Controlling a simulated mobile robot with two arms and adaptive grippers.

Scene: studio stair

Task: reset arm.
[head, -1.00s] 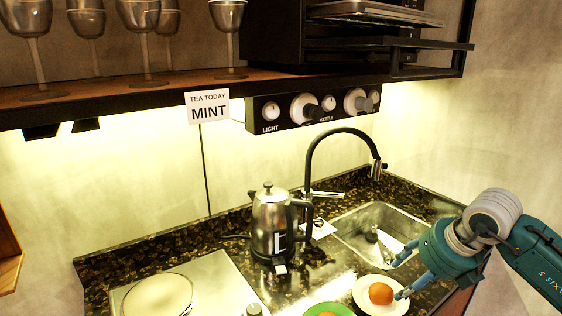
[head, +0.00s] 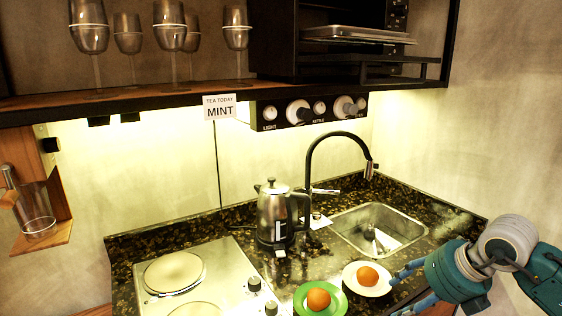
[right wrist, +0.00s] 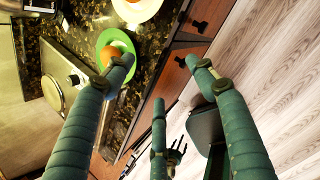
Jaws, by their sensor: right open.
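My right gripper (head: 398,292) comes in from the right in the head view, at the front edge of the counter beside the white plate. Its teal fingers are spread with nothing between them. In the right wrist view the fingers (right wrist: 160,78) stand apart over the counter edge and floor.
An orange fruit (head: 367,276) lies on the white plate (head: 349,279). Another orange fruit (head: 318,299) lies on the green plate (head: 299,300). Open wood floor (right wrist: 270,50) lies beyond the drawers (right wrist: 182,72).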

